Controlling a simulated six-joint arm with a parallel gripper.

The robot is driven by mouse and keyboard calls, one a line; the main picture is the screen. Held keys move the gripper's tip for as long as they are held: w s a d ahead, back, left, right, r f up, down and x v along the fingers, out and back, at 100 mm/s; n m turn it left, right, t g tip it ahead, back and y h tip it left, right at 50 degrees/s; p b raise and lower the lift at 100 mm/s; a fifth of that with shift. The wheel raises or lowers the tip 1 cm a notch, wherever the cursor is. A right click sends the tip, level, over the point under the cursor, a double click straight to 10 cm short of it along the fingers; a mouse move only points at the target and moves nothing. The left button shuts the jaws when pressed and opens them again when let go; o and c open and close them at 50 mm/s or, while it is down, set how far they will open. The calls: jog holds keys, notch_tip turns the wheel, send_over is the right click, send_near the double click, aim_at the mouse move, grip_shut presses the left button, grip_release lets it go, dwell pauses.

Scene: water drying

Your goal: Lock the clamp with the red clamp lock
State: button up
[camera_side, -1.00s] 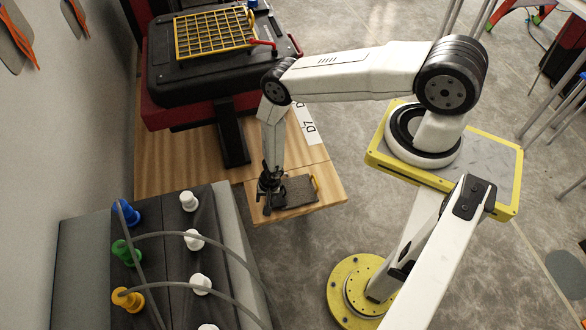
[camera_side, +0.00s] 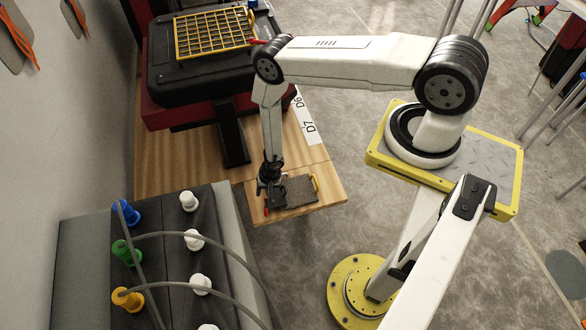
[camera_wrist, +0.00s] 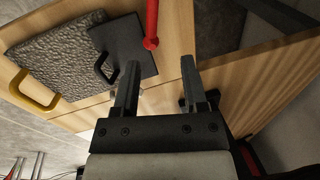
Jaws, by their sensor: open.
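A red rod with a rounded end (camera_wrist: 151,25) shows at the top of the wrist view, beside a black plate with a handle (camera_wrist: 134,42). A small red tip (camera_side: 266,212) shows by the black plate in the side view. I take this rod to be the clamp lock, but cannot tell whether it is locked. My gripper (camera_wrist: 158,70) is open and empty. Its two fingers point towards the wooden board, with the red rod beyond the gap between them. In the side view my gripper (camera_side: 267,184) is low over the board, partly hiding the clamp area.
A grey textured pad (camera_side: 300,191) with a yellow handle (camera_side: 315,183) lies beside the black plate on the wooden board (camera_side: 328,199). A black case with a yellow grid (camera_side: 213,34) stands behind. Coloured and white plugs stand on the dark box at the lower left.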

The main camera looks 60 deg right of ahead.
jog(key=s+a+r+n+h, duration=0.1)
jog(key=a+r+n+h, duration=0.2)
jog(key=a+h, duration=0.2)
jog(key=shift+s+a+h, duration=0.35)
jog(key=shift+a+h, duration=0.05)
jog(key=shift+a, duration=0.4)
dwell(1.1)
jog(key=shift+s+d+t, duration=0.1)
jog(key=shift+d+t, duration=0.1)
jog(key=shift+t, duration=0.1)
jog(key=shift+s+d+m+t+y, duration=0.25)
jog(key=shift+s+d+m, duration=0.1)
jog(key=shift+m, duration=0.6)
jog(key=shift+s+d+m+t+y, duration=0.2)
jog(key=shift+s+d+m+t, duration=0.1)
jog(key=shift+m, duration=0.7)
jog(key=shift+s+d+m+t+y, duration=0.25)
jog(key=shift+s+d+m, duration=0.1)
jog(key=shift+m, duration=0.6)
